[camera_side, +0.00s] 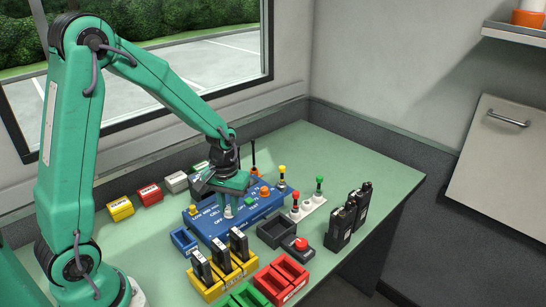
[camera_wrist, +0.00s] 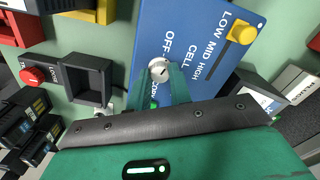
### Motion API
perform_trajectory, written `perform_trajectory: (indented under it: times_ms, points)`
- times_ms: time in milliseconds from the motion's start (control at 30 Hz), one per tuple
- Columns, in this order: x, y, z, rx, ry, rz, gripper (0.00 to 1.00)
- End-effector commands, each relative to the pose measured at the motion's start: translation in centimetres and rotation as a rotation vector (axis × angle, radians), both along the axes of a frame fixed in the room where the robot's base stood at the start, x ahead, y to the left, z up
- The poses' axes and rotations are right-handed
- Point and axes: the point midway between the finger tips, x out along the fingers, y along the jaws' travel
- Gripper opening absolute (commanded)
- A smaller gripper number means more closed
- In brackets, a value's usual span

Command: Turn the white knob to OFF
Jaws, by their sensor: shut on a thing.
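The white knob (camera_wrist: 159,68) is on the blue panel (camera_wrist: 190,35), beside the OFF lettering in the wrist view. A dark mark shows on its face; I cannot tell for sure which label it points to. My gripper (camera_wrist: 161,84) is shut on the knob, with one green finger on each side of it. In the side view my gripper (camera_side: 229,201) reaches down to the panel (camera_side: 213,228), and the knob (camera_side: 228,212) shows just below the fingers. The fingers hide part of the lettering near the knob.
A yellow slider (camera_wrist: 242,33) sits by LOW MID HIGH. An empty dark tray (camera_side: 277,232) and red button box (camera_side: 297,247) stand right of the panel. Yellow (camera_side: 232,272) and red (camera_side: 281,277) holders stand in front, and black radios (camera_side: 352,213) at right.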

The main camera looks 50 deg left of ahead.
Motion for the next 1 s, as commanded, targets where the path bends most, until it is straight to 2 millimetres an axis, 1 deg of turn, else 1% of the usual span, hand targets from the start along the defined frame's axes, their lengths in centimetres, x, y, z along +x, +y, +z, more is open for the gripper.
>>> perform_trajectory:
  times_ms: [200, 400, 633, 967, 1000]
  points:
    - [0.00, 0.00, 0.13, 0.000, 0.000, 0.168, 0.00]
    - [0.01, 0.00, 0.14, 0.000, 0.000, 0.265, 0.00]
    - [0.01, 0.00, 0.14, 0.000, 0.000, 0.309, 0.00]
    - [0.02, 0.01, 0.14, 0.001, -0.001, 0.312, 0.00]
    - [0.02, 0.01, 0.14, 0.000, 0.000, 0.312, 0.24]
